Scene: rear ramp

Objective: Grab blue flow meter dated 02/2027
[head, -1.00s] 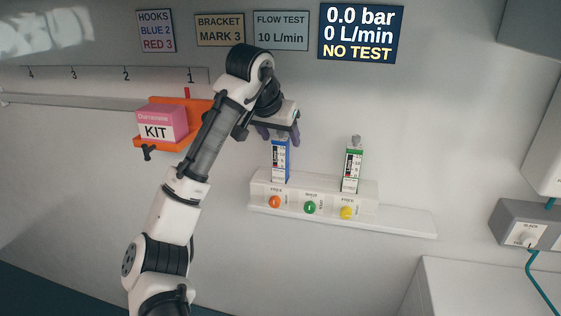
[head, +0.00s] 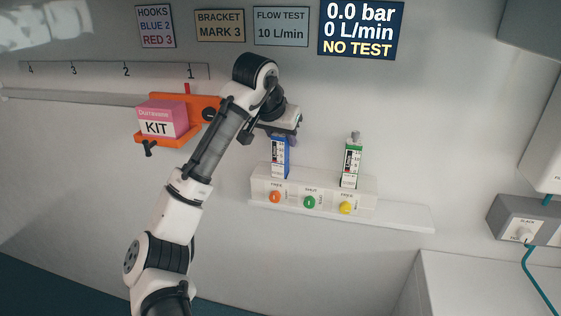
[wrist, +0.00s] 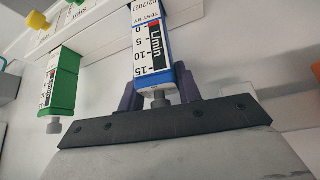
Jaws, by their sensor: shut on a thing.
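The blue flow meter (head: 279,160) stands upright in the left position of the white holder (head: 262,186). In the wrist view, the blue flow meter (wrist: 151,52) has a white scale marked L/min and a label reading "TEST BY 02/2027". My gripper (head: 281,142) is at its top end. In the wrist view, the purple fingers of my gripper (wrist: 157,82) are shut on it, one on each side near its grey top knob. Its lower end is hidden in the holder. A green flow meter (head: 351,162) stands apart to the right; its date is not readable.
Orange, green and yellow knobs (head: 310,202) line the holder's front. An orange bracket (head: 205,108) with a pink kit box (head: 158,121) is on the wall left of my gripper. A grey valve box (head: 520,225) is at far right. Wall between holder and box is clear.

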